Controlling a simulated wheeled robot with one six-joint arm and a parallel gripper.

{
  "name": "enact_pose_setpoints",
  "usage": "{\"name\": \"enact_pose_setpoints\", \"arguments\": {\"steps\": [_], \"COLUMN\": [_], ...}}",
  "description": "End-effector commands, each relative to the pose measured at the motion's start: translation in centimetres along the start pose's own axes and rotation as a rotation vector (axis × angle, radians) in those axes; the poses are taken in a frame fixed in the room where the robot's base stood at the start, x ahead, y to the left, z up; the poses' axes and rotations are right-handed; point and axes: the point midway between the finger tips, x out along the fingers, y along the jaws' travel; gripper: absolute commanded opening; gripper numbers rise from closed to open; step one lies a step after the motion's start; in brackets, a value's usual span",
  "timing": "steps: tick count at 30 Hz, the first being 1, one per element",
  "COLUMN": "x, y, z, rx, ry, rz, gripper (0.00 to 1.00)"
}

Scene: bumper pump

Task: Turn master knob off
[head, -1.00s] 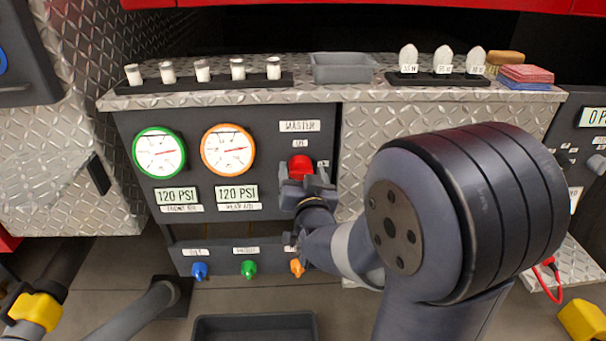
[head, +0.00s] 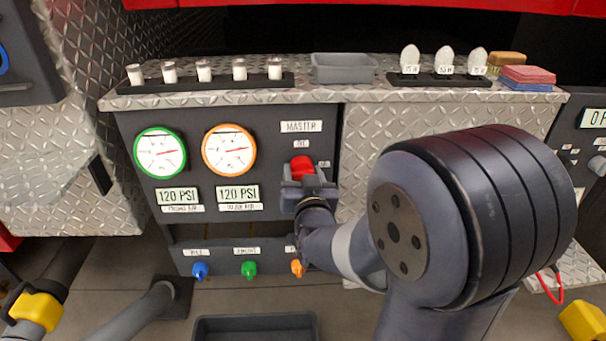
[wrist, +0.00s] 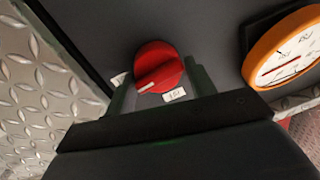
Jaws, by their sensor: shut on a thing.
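The red master knob (head: 302,167) sits on the dark panel under the MASTER label (head: 301,127). Small labels are beside and above it. My gripper (head: 303,178) is in front of the knob, with its fingers at the knob's sides. In the wrist view the red knob (wrist: 157,68) has a white pointer mark at its lower left, near a small white label, and another label (wrist: 174,95) is just below it. My gripper's fingers (wrist: 158,88) stand on either side of the knob, shut on it. The gripper body hides the lower part of the panel.
Two gauges, green-rimmed (head: 160,152) and orange-rimmed (head: 229,150), are left of the knob, with 120 PSI displays below. Blue (head: 200,271), green (head: 249,269) and orange (head: 297,268) valves line the lower panel. A grey tray (head: 342,68) stands on the ledge above.

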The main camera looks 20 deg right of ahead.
Motion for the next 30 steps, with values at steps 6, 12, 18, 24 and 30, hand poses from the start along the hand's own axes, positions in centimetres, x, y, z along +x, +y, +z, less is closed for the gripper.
{"name": "enact_pose_setpoints", "arguments": {"steps": [6, 12, 18, 24, 30], "x": [-0.01, 0.00, 0.01, 0.02, 0.04], "y": [0.19, 0.10, -0.02, -0.13, -0.21], "z": [0.04, -0.04, -0.10, -0.18, -0.19], "rx": [-0.168, -0.356, -0.546, -0.736, -0.925], "ry": [-0.016, -0.032, -0.048, -0.062, -0.078], "rz": [0.011, 0.016, 0.019, 0.023, 0.027], "gripper": [0.29, 0.29, 0.29, 0.29, 0.29]}}
